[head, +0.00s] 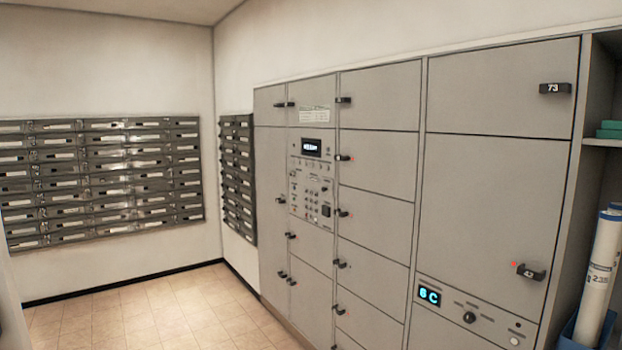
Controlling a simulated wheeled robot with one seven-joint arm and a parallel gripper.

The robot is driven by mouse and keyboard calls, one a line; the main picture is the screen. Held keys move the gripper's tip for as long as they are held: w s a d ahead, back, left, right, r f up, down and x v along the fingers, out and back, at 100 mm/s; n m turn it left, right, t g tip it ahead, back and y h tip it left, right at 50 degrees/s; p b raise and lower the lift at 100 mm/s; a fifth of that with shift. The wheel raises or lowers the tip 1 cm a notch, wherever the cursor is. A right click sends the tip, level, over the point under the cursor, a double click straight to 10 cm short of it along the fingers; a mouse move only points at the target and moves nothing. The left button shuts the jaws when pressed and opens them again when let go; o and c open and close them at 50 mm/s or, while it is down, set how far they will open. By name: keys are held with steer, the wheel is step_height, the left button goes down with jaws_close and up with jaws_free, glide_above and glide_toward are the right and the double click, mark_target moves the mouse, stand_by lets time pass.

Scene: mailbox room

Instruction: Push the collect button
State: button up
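A grey locker bank fills the right wall in the head view. Its control panel (311,185) has a small lit display (311,147), several small buttons or keys (312,190) and a black square part (326,211). The lettering is too small to read, so I cannot tell which button is the collect button. A lower strip (468,312) at the right has a cyan display reading "6C" (429,296), a black knob (469,317) and a small pale round button (515,341). My gripper is not in view.
Mailboxes (100,180) cover the left wall, with more (237,175) near the corner. The tiled floor (150,315) before the lockers is clear. Locker handles, such as the one marked 73 (555,88), stick out. Rolled tubes (600,265) stand in a blue bin (580,335) at far right.

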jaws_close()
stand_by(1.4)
